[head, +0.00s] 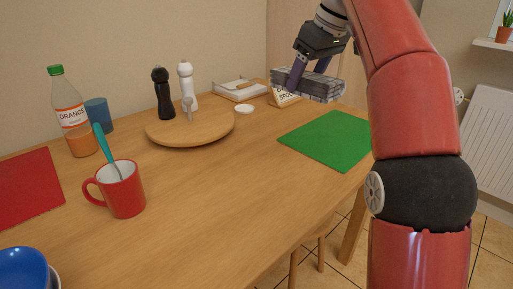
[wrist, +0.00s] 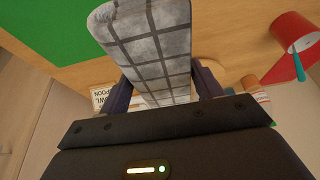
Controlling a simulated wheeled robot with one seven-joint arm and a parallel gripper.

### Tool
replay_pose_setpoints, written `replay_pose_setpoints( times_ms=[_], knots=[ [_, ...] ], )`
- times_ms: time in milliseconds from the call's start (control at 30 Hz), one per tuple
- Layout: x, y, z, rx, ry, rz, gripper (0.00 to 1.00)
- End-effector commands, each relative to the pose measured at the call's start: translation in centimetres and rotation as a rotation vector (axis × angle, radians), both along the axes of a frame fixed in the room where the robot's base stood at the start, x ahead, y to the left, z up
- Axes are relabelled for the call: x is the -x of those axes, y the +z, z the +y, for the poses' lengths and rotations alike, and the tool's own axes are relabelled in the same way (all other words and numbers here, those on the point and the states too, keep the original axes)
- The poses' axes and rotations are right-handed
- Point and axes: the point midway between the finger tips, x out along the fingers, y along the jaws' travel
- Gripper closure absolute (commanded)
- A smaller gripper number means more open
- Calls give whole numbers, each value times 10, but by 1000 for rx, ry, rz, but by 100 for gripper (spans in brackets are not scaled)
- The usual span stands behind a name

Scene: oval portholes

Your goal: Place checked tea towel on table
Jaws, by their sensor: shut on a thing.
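The checked tea towel (head: 308,84) is a folded grey bundle with dark lines. My gripper (head: 306,72) is shut on it and holds it above the far right part of the wooden table (head: 215,195). In the wrist view the towel (wrist: 150,45) passes between the two dark fingers (wrist: 160,88) and hides part of the table behind it. In the head view the towel partly covers a small lettered sign (head: 285,99). I cannot tell the exact gap between towel and table.
A green mat (head: 330,139) lies bare at the table's right edge. A round board (head: 190,128) bears a black mill (head: 163,95) and a white mill (head: 186,85). A red mug (head: 122,190), bottle (head: 72,115) and blue cup (head: 98,114) stand left. The table's front middle is clear.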

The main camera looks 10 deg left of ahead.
Motion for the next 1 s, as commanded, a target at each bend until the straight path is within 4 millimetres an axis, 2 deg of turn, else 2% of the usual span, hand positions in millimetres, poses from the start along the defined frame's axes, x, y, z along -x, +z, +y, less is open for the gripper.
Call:
replay_pose_setpoints(
  times_ms=[133,267,500,700,1000],
  knots=[
    [1,-10,0,0,1,2,53],
    [2,-29,0,0,1,3,53],
    [2,-99,0,0,2,3,53],
    [1,-144,0,0,0,1,53],
    [1,-174,0,0,1,1,53]
  ],
)
